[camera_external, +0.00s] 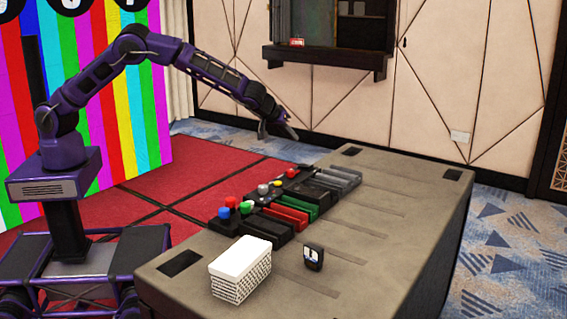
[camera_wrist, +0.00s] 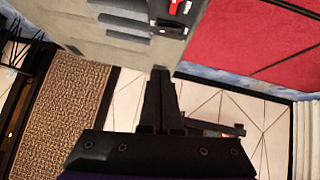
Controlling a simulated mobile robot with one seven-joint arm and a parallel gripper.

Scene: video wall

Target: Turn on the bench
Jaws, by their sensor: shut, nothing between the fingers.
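The bench (camera_external: 405,215) is a long grey-brown block with a dark control strip along its left edge. The strip carries a blue button (camera_external: 224,212), a red button (camera_external: 231,202), a green button (camera_external: 246,207), and smaller knobs further back. Red modules (camera_external: 288,214) and green modules (camera_external: 300,205) lie beside them. My gripper (camera_external: 280,133) is shut and empty, in the air beyond the strip's far end, apart from the bench. In the wrist view my gripper (camera_wrist: 161,72) points toward the bench end (camera_wrist: 125,45), where a red piece (camera_wrist: 176,6) shows at the top edge.
A white box (camera_external: 240,268) and a small dark device (camera_external: 314,257) stand on the bench's near end. A striped video wall (camera_external: 120,110) stands behind my arm. Red floor panels (camera_external: 140,205) lie left of the bench. A ledge (camera_external: 325,56) juts from the panelled wall.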

